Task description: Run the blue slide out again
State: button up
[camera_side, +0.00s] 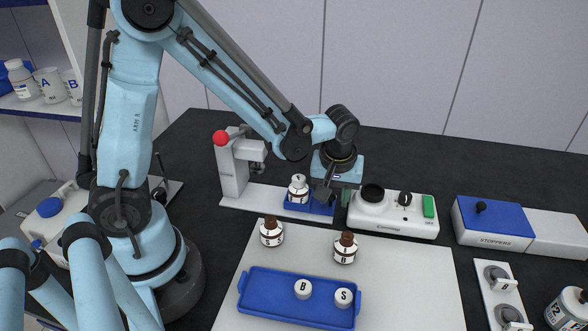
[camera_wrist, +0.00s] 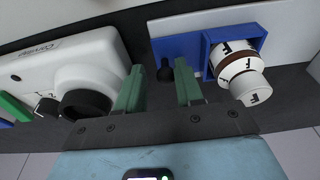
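The blue slide (camera_side: 322,208) sits on the white base plate of the press (camera_side: 234,165) with the red ball lever. A white-capped bottle (camera_side: 298,188) stands in the slide's square holder, to the right of the press head. The slide also shows in the wrist view (camera_wrist: 180,46), with the bottle (camera_wrist: 241,78) in its holder at the right. A black knob (camera_wrist: 166,71) is at the slide's end. My gripper (camera_wrist: 160,68) is open, its green fingers on either side of the knob with gaps visible. In the side view my gripper (camera_side: 336,196) is low at the slide's right end.
A white stirrer-like device (camera_side: 392,218) with black knobs and a green switch stands close to the right of my gripper. Two brown bottles (camera_side: 271,232) (camera_side: 345,248) stand in front. A blue tray (camera_side: 270,302) holds two white caps. A blue STOPPERS box (camera_side: 490,224) is at right.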

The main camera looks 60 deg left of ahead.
jog(key=shift+s+a, duration=0.1)
dwell(0.4)
jog(key=shift+r, duration=3.8)
jog(key=s+a+r+m+t+h, duration=0.1)
jog(key=s+r+m+t, duration=0.3)
jog(key=s+m, duration=0.4)
jog(key=shift+r+m+t+h, duration=0.3)
jog(key=shift+m+t, duration=0.2)
jog(key=shift+t, duration=0.3)
jog(key=shift+a, duration=0.1)
